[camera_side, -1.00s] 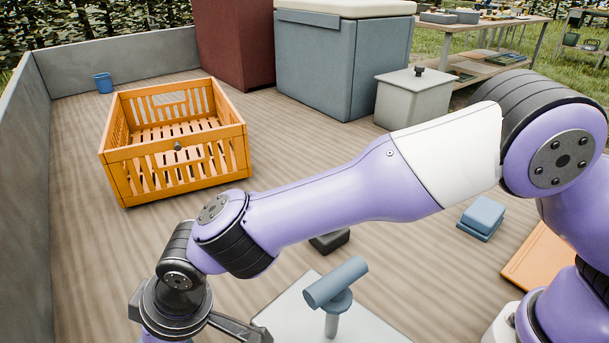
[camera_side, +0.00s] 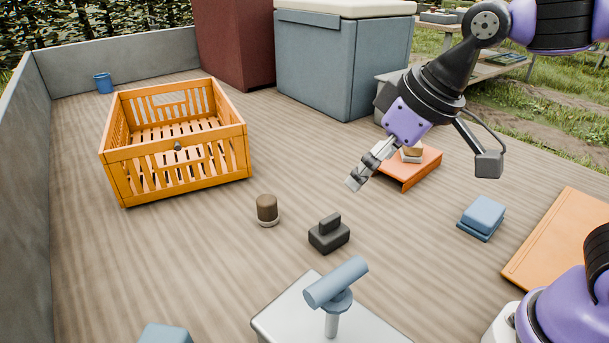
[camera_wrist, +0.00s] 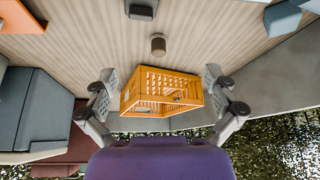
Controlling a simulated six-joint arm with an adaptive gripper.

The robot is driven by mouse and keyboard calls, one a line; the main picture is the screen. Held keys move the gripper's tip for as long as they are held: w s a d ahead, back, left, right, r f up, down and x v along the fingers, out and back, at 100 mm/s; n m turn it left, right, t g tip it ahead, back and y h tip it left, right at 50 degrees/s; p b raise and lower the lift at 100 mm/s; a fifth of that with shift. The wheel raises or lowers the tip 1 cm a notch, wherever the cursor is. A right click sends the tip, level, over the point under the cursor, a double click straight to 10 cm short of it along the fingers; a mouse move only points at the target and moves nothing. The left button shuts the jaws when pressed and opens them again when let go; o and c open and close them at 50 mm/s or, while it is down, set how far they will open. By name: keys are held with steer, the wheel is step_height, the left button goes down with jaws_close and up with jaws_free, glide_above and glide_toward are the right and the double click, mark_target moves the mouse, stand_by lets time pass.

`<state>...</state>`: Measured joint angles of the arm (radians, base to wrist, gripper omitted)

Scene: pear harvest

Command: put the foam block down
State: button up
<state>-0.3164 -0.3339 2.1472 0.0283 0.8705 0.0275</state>
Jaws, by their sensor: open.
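A pale blue block (camera_side: 165,334) lies at the bottom edge of the side view, partly cut off; it may be the foam block, but I cannot be sure. A blue shape, probably the same block, shows at the upper right of the wrist view (camera_wrist: 283,18). My gripper (camera_side: 422,174) is raised at the right of the side view, well away from this block. Its fingers are spread wide. In the wrist view nothing is held between the fingers of my gripper (camera_wrist: 162,96); the orange crate appears beyond them.
The orange slatted crate (camera_side: 178,178) stands at left. A brown cylinder (camera_side: 267,209), a black block-shaped object (camera_side: 329,234) and a stacked blue item (camera_side: 482,216) are on the floor. A low orange stand (camera_side: 427,165) is behind my gripper. A blue-grey tool-like piece (camera_side: 336,283) stands in front.

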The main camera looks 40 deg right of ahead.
steer(key=s+d+f+m+h, duration=0.1)
steer(key=s+d+f+m, duration=0.1)
steer(key=s+d, duration=0.4)
steer(key=shift+s+d+m+t, duration=0.3)
steer(key=shift+s+d+m, duration=0.15)
steer(key=shift+d, duration=0.7)
